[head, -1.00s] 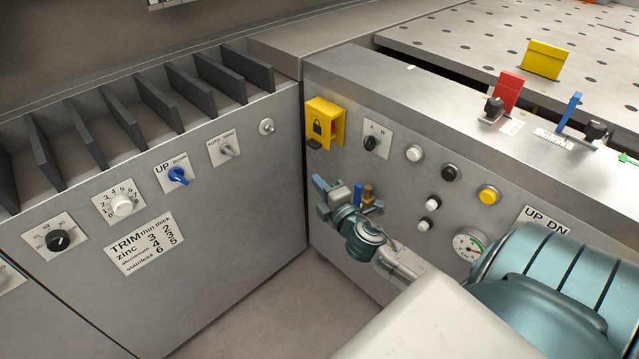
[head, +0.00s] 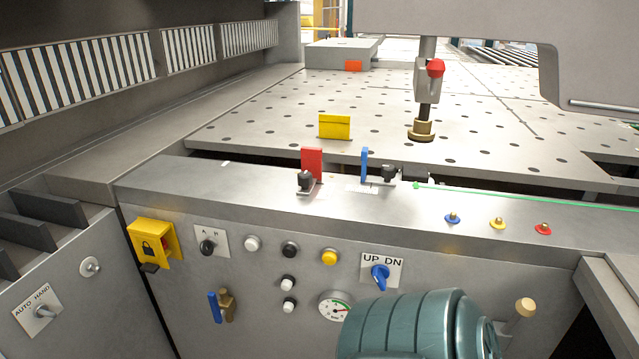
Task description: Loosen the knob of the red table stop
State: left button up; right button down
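The red table stop (head: 311,161) stands upright on the steel ledge in front of the perforated table. Its black knob (head: 305,181) sits at the foot of the red plate, on the near side. A blue stop (head: 364,163) with a similar black knob (head: 388,173) stands to its right. A teal rounded link of my own arm covers the bottom middle of the head view. Neither gripper shows in this view, and nothing of mine touches the red stop or its knob.
A yellow block (head: 334,127) stands on the perforated table (head: 270,115) behind the stops. A vertical post with a red knob (head: 435,68) and brass foot (head: 421,131) is to the right. The front panel carries a yellow lock box (head: 153,243), buttons, a gauge (head: 335,306) and a blue switch (head: 380,278).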

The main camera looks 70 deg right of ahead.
aim_at(305, 178)
jog(key=z, duration=0.45)
jog(key=j+z, duration=0.15)
jog(key=z, duration=0.7)
jog(key=j+z, duration=0.15)
jog(key=z, duration=0.75)
jog(key=k+j, duration=0.05)
